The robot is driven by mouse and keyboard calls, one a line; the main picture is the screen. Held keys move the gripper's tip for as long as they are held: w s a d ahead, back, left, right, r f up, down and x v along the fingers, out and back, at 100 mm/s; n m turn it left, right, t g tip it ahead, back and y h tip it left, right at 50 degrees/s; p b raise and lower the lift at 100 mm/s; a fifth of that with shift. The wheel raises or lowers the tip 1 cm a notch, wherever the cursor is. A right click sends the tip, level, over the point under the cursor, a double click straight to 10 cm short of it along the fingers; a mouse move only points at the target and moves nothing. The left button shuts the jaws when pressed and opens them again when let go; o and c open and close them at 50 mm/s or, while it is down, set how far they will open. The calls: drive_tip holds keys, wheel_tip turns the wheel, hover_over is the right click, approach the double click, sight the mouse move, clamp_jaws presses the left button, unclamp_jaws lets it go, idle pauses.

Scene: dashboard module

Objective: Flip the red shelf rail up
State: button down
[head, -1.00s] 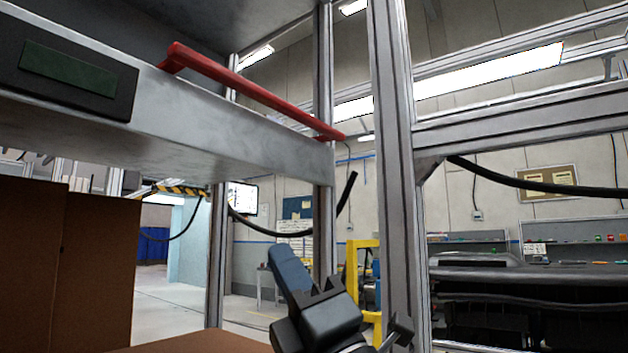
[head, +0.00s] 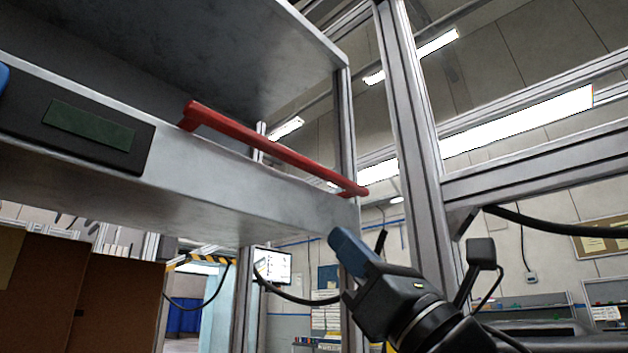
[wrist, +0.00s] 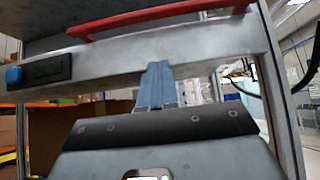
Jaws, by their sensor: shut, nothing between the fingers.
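The red shelf rail (head: 275,148) is a long bar along the front edge of the grey metal shelf (head: 225,187). In the wrist view the rail (wrist: 160,15) runs across the top of the picture, above the shelf's front face. My gripper (head: 338,236) has blue fingers, shut and empty. In the head view it is below the rail's right end, close to the shelf's lower right corner. In the wrist view the fingers (wrist: 155,72) point toward the shelf's front face, below the rail. I cannot tell whether they touch the shelf.
A black panel with a dark green display (head: 90,128) is on the shelf front, left of the rail. A metal upright (head: 415,130) stands right of the shelf. Brown boxes (head: 110,300) are below the shelf at left. Open room lies below the shelf's right end.

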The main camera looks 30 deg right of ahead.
drive_tip(key=p, duration=0.4)
approach(299, 165)
drive_tip(key=w+f+x, duration=0.1)
drive_tip(key=x, duration=0.4)
drive_tip(key=shift+a+r, duration=0.2)
drive_tip(key=shift+r, duration=0.55)
drive_tip(key=shift+r, duration=0.1)
drive_tip(key=shift+r+p, duration=0.15)
drive_tip(key=shift+p, duration=0.3)
drive_tip(key=shift+s+g, duration=0.1)
drive_tip(key=shift+g, duration=0.2)
